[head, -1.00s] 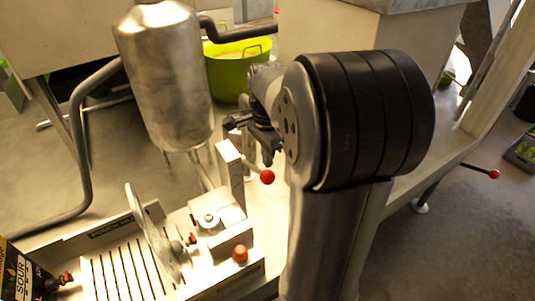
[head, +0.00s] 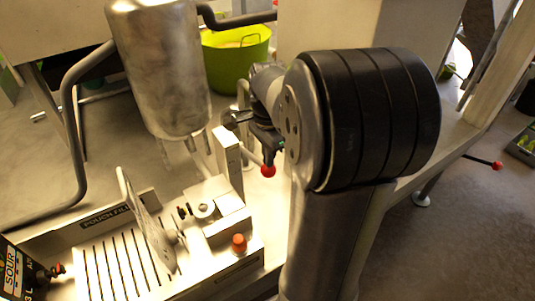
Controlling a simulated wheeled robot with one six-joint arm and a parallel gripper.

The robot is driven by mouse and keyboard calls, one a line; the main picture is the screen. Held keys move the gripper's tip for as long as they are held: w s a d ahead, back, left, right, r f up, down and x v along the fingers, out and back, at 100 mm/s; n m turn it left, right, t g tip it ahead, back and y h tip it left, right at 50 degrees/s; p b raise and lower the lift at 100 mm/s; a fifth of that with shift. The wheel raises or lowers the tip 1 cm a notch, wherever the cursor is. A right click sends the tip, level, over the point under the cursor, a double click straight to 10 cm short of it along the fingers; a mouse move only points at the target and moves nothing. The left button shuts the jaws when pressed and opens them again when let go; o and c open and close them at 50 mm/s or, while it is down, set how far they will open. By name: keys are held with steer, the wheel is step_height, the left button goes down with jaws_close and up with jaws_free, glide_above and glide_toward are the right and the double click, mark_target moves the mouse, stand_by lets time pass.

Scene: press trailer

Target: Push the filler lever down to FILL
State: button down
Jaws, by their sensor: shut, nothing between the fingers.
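The filler lever (head: 251,157) is a thin rod with a red ball knob (head: 268,171), sloping down to the right from a pale upright post (head: 228,155). My gripper (head: 270,149) is shut and empty, just above the red knob and close to it. I cannot tell whether its fingertips touch the lever. My own dark wrist hides part of the area to the right. No FILL mark by the lever is readable.
A metal tank (head: 158,70) hangs to the left of the post. Below it stand a slotted tray (head: 118,262), an upright plate (head: 147,220) and an orange-red button (head: 239,243). A green tub (head: 235,62) is behind. Another red-knobbed rod (head: 480,160) sticks out at right.

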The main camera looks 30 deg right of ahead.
mark_target(270, 170)
steer(key=shift+s+f+b, duration=0.2)
steer(key=shift+f+b, duration=0.65)
steer(key=shift+f, duration=0.45)
steer(key=shift+s+f+b, duration=0.2)
steer(key=shift+f+b, duration=0.65)
steer(key=shift+f, duration=0.45)
steer(key=shift+r, duration=0.15)
steer(key=shift+r, duration=0.1)
step_height(270, 170, up, 10)
steer(key=p, duration=0.9)
steer(key=shift+f, duration=0.25)
step_height(270, 170, down, 10)
steer(key=b, duration=0.9)
steer(key=shift+r+p, duration=0.3)
steer(key=shift+r, duration=0.2)
